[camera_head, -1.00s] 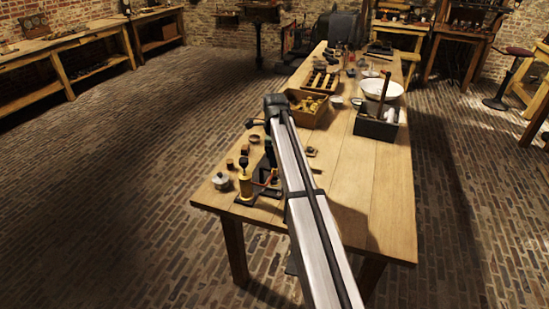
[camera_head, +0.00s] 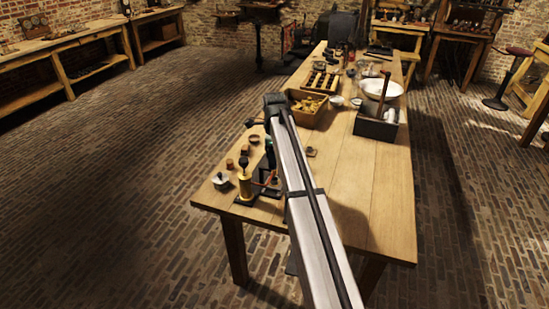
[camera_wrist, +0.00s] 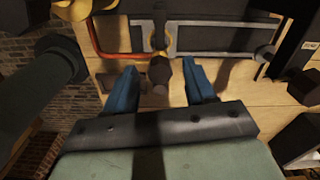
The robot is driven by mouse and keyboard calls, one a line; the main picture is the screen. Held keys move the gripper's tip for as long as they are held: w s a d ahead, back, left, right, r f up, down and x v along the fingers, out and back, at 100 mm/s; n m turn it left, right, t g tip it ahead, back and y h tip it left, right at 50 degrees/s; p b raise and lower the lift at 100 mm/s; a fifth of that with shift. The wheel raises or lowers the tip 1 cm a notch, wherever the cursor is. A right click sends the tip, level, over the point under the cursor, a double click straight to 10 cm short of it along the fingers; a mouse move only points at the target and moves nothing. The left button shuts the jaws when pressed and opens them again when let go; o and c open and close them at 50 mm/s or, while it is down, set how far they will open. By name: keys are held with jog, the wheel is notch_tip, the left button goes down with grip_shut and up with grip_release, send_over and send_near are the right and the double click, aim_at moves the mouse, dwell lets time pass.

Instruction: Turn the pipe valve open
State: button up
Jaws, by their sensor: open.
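In the wrist view a pipe run crosses the top, with copper-red pipe (camera_wrist: 95,40) on the left and grey pipe (camera_wrist: 220,53) on the right. Where they meet is a brass valve (camera_wrist: 158,40) with a dark handle (camera_wrist: 159,72). My gripper (camera_wrist: 159,68) is open, its blue fingers on either side of the dark handle; I cannot tell whether either touches it. In the head view the copper pipe (camera_head: 265,184) shows beside the brass pump (camera_head: 244,183), while my arm hides the valve and most of the gripper.
A lidded pot (camera_head: 221,182) and small wooden blocks stand near the pump at the table's left edge. Farther back are a wooden crate (camera_head: 306,119) and a dark box (camera_head: 375,128). The table's (camera_head: 385,200) front right is clear. A dark cylinder (camera_wrist: 50,60) is left of the fingers.

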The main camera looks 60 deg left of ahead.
notch_tip(320, 180, up, 14)
jog(key=shift+f, duration=0.2)
dwell(0.8)
